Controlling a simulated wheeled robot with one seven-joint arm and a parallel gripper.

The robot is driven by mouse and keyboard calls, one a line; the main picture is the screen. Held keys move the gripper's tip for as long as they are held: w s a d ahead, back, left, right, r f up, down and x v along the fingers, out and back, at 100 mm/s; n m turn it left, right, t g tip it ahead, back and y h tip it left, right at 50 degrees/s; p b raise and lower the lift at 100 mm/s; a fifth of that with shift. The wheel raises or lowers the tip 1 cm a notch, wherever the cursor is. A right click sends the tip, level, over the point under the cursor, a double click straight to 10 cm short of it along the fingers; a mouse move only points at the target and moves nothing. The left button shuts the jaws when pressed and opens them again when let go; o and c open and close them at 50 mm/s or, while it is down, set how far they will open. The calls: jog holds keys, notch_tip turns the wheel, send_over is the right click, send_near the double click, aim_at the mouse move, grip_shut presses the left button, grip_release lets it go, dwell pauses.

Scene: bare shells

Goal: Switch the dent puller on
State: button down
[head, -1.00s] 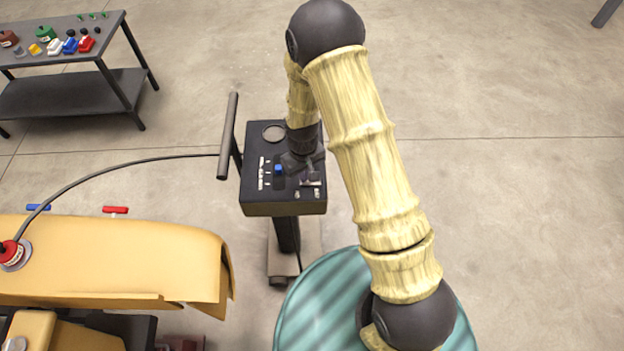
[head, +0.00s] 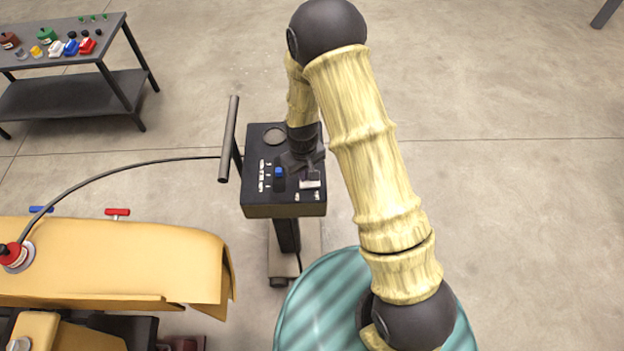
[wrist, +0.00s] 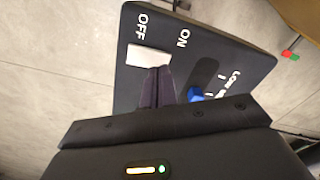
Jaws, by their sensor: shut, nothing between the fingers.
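The dent puller is a black box (head: 257,197) on a stand, with a control panel on its top. A white rocker switch (head: 311,180) sits at the panel's right; in the wrist view the switch (wrist: 148,55) lies beside the printed words OFF and ON. Which way it is tipped I cannot tell. A blue knob (head: 279,172) is left of the switch. My gripper (head: 304,166) is over the panel, its fingers shut and empty. In the wrist view the fingertips (wrist: 160,70) are at the switch's near edge, toward the ON end; contact is unclear.
A bar handle (head: 229,138) rises at the box's left. A cable (head: 120,169) runs from there to a red-topped piece on a yellow panel (head: 120,255). A dark workbench (head: 75,90) with small items stands at the back left. The floor at right is mostly open.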

aim_at(306, 183)
notch_tip(306, 183, up, 5)
jog(key=p, duration=0.3)
jog(key=shift+f, duration=0.1)
dwell(0.7)
jog(key=s+d+r+m+t+b, duration=0.1)
jog(key=s+d+r+m+b, duration=0.1)
jog(key=s+d+r, duration=0.4)
jog(key=s+d+r+m+t+b, duration=0.1)
jog(key=s+d+r+m, duration=0.2)
jog(key=s+d+r, duration=0.3)
notch_tip(306, 183, up, 5)
jog(key=shift+s+d+f+m+t+b, duration=0.1)
jog(key=shift+s+d+m+t+b, duration=0.25)
jog(key=shift+d, duration=0.5)
jog(key=shift+w, duration=0.2)
